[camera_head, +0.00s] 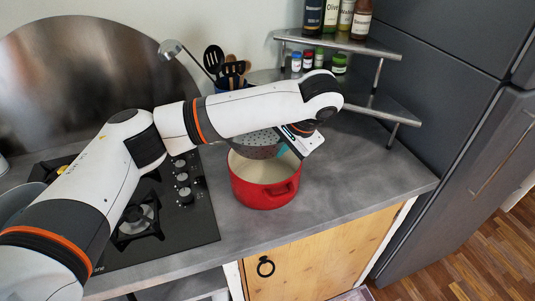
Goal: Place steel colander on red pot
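The red pot (265,192) stands upright on the grey counter, right of the cooktop, with its pale inside partly visible. The steel colander (258,143), grey and perforated, is over the back left of the pot's opening, partly hidden by my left arm. It looks raised above the rim, though any contact is hard to tell. My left gripper (284,150), with teal fingertips, is at the colander's right edge and appears shut on it; the fingers are small and partly hidden. My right gripper is not in view.
A black cooktop (180,215) lies to the left. A utensil holder (226,86) stands behind my arm. A metal corner shelf (350,95) with bottles and jars is at the back right. Bare counter (365,170) lies right of the pot.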

